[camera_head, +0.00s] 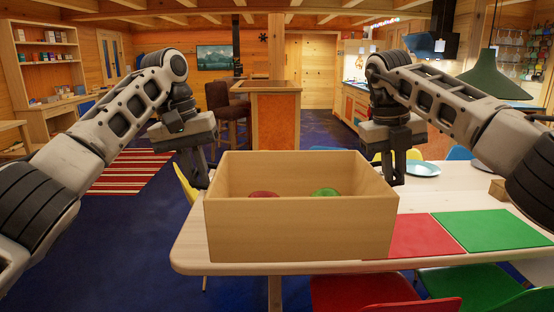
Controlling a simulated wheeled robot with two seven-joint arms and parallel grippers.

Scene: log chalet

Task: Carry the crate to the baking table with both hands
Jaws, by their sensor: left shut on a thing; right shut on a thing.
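The crate (300,228) is an open-topped light wooden box in the middle of the head view, upright and level. A red thing (263,194) and a green thing (325,192) show inside it; the rest of its floor is hidden by the front wall. My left gripper (203,178) is shut on the crate's left side wall. My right gripper (396,172) is shut on its right side wall. The fingertips are partly hidden behind the rim. I cannot tell whether the crate touches the table behind and under it. Which table is the baking table is not clear.
A wooden counter (272,115) stands farther back. Blue floor is open at left.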

